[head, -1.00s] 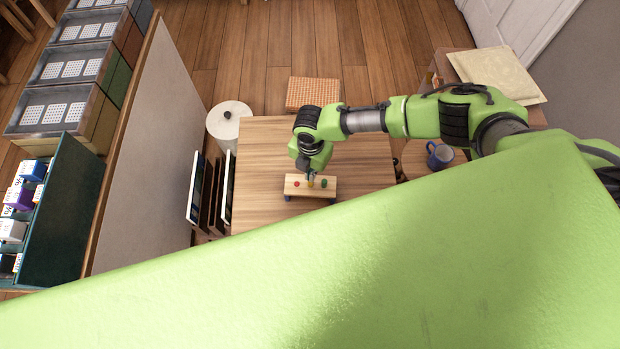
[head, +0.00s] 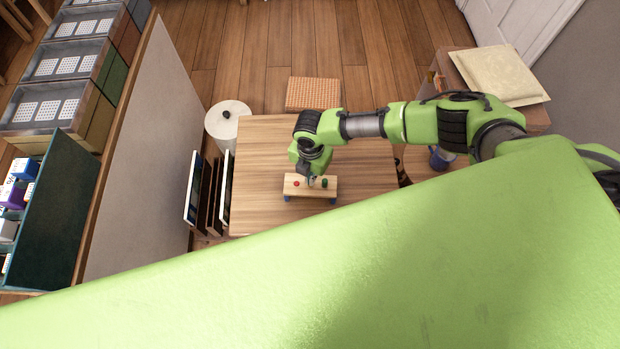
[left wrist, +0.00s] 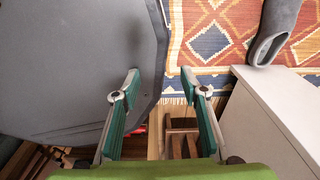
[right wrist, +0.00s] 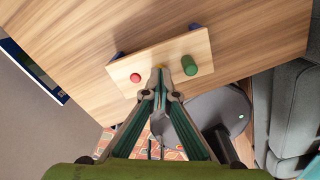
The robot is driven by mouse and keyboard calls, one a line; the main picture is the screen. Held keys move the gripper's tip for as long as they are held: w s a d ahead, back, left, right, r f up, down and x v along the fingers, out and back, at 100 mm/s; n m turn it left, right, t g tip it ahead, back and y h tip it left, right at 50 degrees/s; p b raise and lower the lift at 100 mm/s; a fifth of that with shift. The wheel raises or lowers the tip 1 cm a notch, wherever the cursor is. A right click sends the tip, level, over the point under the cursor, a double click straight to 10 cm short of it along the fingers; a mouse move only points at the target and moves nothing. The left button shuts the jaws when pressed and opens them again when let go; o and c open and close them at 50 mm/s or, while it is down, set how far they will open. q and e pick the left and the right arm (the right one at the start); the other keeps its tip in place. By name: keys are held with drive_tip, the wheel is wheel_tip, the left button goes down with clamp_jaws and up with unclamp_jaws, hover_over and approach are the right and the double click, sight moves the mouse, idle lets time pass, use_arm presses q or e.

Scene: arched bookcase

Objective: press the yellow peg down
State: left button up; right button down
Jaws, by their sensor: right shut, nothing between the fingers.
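A small wooden peg bench (head: 290,191) with blue feet stands on the wooden table. It also shows in the right wrist view (right wrist: 165,52). Its red peg (right wrist: 135,77) sits low at the left, and its green peg (right wrist: 190,65) stands tall at the right. The yellow peg (right wrist: 161,69) shows between them, just beyond my right fingertips; whether they touch it is unclear. In the head view the gripper hides it. My right gripper (right wrist: 160,90) is shut and empty, pointing down at the bench's middle. My left gripper (left wrist: 160,86) is open and empty, away from the bench.
The table (head: 265,150) is clear around the bench. A rack of thin upright items (head: 210,185) stands by its left edge. A blue mug (head: 440,158) is at the right, partly hidden. A white round-topped thing (head: 225,118) stands at the back left.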

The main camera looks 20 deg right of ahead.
drive_tip(key=shift+f+b, duration=0.35)
drive_tip(key=shift+f, duration=0.15)
drive_tip(key=shift+f+b, duration=0.3)
drive_tip(key=shift+f, duration=0.1)
drive_tip(key=shift+r+p, duration=1.2)
drive_tip(key=shift+r, duration=0.1)
drive_tip(key=shift+r+p, duration=0.3)
drive_tip(key=shift+r, duration=0.05)
wheel_tip(320, 180, up, 2)
drive_tip(key=shift+p, duration=0.95)
wheel_tip(320, 180, up, 3)
drive_tip(key=shift+f+p, duration=0.2)
drive_tip(key=shift+p, duration=0.95)
drive_tip(key=shift+r+p, duration=0.6)
drive_tip(key=shift+r, duration=0.05)
use_arm(q)
wheel_tip(320, 180, up, 7)
drive_tip(key=shift+d, duration=0.2)
drive_tip(key=shift+a+f, duration=0.1)
drive_tip(key=shift+a, duration=0.1)
